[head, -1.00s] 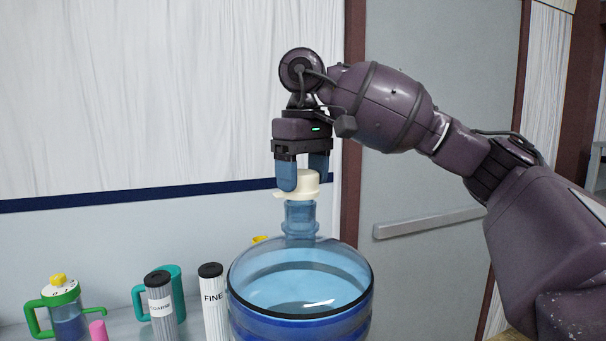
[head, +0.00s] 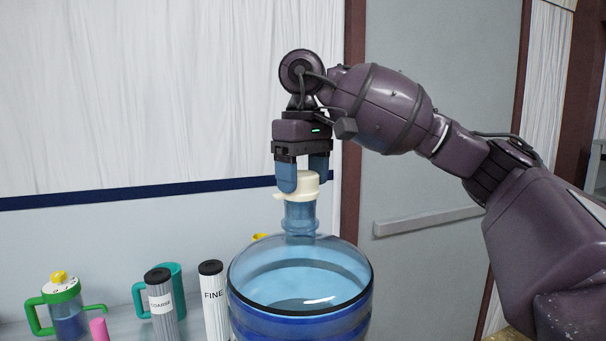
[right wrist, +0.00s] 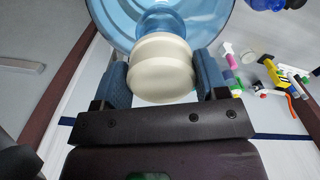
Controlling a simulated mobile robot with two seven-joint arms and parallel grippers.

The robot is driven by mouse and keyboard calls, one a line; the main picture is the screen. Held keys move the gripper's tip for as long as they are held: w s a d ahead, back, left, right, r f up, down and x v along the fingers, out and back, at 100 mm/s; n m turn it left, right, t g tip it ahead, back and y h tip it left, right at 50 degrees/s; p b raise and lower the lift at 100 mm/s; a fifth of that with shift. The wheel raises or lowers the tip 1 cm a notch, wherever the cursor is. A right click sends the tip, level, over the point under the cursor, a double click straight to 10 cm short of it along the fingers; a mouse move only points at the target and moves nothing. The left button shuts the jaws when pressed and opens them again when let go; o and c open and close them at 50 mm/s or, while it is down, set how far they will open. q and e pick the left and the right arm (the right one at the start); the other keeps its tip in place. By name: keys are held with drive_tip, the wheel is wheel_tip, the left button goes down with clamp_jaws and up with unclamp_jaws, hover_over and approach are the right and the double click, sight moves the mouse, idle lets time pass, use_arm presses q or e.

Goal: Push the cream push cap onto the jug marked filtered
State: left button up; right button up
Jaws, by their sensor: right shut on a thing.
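The blue translucent jug (head: 299,300) stands upright at the bottom middle of the head view, its narrow neck (head: 300,217) pointing up. No marking on it can be read here. The cream push cap (head: 303,188) sits at the top of the neck, with a small tab to the left. Whether it is fully seated I cannot tell. My right gripper (head: 303,177) points down from above with its blue fingers shut on the cap. In the right wrist view the cap (right wrist: 161,70) is between the two fingers, over the jug (right wrist: 120,20). My left gripper is not in view.
Left of the jug stand a filter marked FINE (head: 212,305), one marked COARSE (head: 161,308), a teal-handled pitcher (head: 178,290) and a green-lidded pitcher (head: 63,305). A grey door with a bar (head: 425,221) is behind. Small coloured items (right wrist: 275,80) lie right in the right wrist view.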

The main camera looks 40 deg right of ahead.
sight(303, 195)
drive_tip(key=shift+f, duration=0.35)
idle(0.4)
drive_tip(key=shift+f+b, duration=0.6)
drive_tip(key=shift+f, duration=0.05)
idle(0.5)
drive_tip(key=shift+f+b, duration=0.45)
drive_tip(key=shift+f, duration=0.4)
idle(1.0)
drive_tip(key=o, duration=1)
drive_tip(key=shift+c, duration=0.2)
drive_tip(key=shift+o, duration=0.4)
